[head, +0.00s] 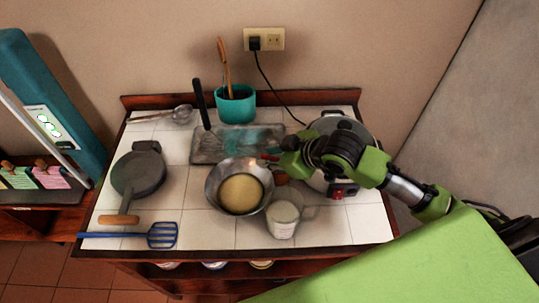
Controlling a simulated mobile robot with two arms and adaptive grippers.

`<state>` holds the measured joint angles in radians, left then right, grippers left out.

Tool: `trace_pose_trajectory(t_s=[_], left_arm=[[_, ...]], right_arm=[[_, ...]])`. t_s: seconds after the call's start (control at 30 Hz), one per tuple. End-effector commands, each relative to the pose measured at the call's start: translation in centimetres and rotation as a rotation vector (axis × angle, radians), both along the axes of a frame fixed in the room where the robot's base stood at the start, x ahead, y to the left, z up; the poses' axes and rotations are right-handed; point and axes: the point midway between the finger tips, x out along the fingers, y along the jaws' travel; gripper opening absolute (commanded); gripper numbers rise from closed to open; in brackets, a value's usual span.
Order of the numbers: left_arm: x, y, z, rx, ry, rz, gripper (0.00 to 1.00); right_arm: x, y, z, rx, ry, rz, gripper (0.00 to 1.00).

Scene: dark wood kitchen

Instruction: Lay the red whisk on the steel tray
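The steel tray (205,148) lies toward the back middle of the white tiled counter, with a blurry teal patch on it. My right gripper (274,157) reaches in from the right, just past the tray's front right corner and behind the steel bowl's right rim. A small red bit (268,157) shows at its fingertips; it may be part of the red whisk, but the whisk's shape cannot be made out. I cannot tell whether the fingers are shut on it. My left gripper is not in view.
A steel bowl (212,186) with yellow contents and a clear measuring cup (282,224) stand in front of the tray. A large pot (315,180) sits under my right arm. A teal crock (236,106) stands behind; a pan (138,175) and blue spatula (162,235) lie left.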

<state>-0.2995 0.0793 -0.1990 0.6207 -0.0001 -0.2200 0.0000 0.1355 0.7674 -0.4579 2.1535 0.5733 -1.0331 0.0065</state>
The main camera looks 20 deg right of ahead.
Motion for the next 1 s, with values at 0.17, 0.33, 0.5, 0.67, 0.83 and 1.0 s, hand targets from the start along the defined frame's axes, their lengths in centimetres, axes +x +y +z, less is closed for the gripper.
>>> trace_pose_trajectory(t_s=[0.17, 0.33, 0.5, 0.67, 0.83, 1.0], left_arm=[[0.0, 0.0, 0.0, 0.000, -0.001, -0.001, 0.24], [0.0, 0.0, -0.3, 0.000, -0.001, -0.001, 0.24], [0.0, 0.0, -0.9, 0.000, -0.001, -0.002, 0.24], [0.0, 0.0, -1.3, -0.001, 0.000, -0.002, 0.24], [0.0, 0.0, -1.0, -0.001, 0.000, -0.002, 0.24], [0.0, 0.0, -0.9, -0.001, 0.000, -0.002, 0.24]], right_arm=[[0.0, 0.0, 0.1, 0.001, -0.001, 0.000, 0.24], [-0.9, -0.6, 1.2, -0.003, -0.003, 0.000, 0.24], [-3.2, -1.9, 3.6, -0.006, -0.002, 0.001, 0.24], [-5.4, -3.0, 6.0, -0.005, -0.001, 0.000, 0.24], [-6.9, -3.8, 7.7, -0.003, 0.002, -0.002, 0.24], [-7.5, -4.0, 8.5, 0.000, 0.001, 0.001, 0.24]])
